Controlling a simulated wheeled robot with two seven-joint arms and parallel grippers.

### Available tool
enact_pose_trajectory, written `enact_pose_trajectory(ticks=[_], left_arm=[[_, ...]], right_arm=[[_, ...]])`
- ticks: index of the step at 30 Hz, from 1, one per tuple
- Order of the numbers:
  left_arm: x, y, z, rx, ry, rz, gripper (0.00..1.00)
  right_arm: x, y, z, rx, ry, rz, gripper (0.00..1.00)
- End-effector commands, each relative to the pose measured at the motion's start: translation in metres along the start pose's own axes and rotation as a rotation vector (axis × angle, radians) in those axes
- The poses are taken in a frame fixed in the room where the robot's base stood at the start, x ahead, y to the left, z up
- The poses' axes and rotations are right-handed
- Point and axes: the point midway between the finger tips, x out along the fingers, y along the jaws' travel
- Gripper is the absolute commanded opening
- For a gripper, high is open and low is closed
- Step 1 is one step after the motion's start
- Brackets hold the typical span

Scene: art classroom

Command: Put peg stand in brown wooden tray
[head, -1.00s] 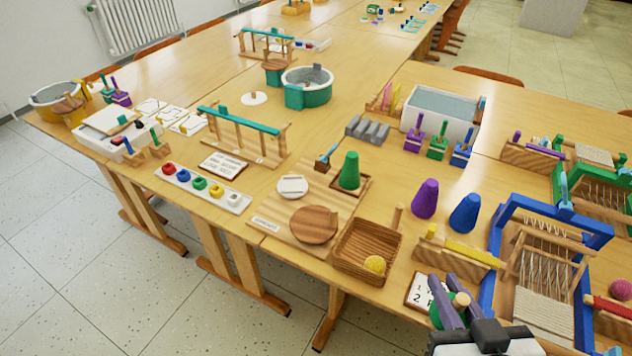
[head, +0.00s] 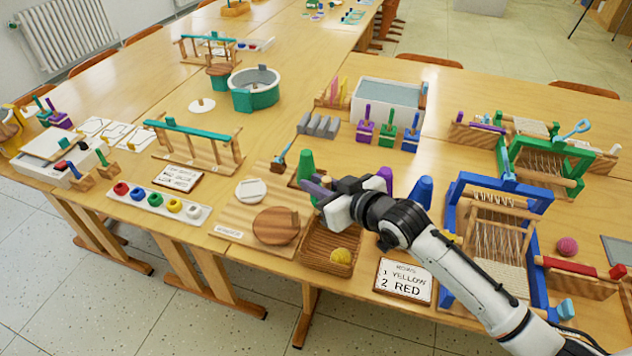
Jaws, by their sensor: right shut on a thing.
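My right gripper (head: 316,192) comes in from the right. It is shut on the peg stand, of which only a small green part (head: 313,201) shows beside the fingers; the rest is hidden. The gripper is in front of the green cone (head: 306,165) and above the far side of a brown basket. The brown wooden tray (head: 292,184) is the small shallow one around the green cone's foot; my gripper covers much of it. I cannot tell whether the stand touches the tray. My left gripper is not in view.
The brown basket (head: 318,267) holds a yellow yarn ball (head: 341,256). A blue cone (head: 420,191) and a partly hidden purple cone (head: 385,178) stand right of the gripper. A blue loom (head: 452,200) and a text card (head: 405,281) are near my arm.

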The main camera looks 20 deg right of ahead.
Motion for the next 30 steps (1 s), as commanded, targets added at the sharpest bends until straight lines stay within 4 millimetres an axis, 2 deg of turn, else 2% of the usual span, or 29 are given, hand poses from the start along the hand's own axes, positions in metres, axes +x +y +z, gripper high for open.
enact_pose_trajectory(ticks=[5, 18, 30], left_arm=[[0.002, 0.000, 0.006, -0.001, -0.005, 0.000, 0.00], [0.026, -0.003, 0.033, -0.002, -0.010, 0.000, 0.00], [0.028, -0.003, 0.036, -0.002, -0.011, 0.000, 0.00]], right_arm=[[0.004, 0.001, 0.005, 0.001, -0.001, -0.002, 0.00], [0.019, 0.001, 0.042, -0.001, 0.001, -0.001, 0.00], [0.020, 0.001, 0.044, 0.000, 0.002, -0.001, 0.00]])
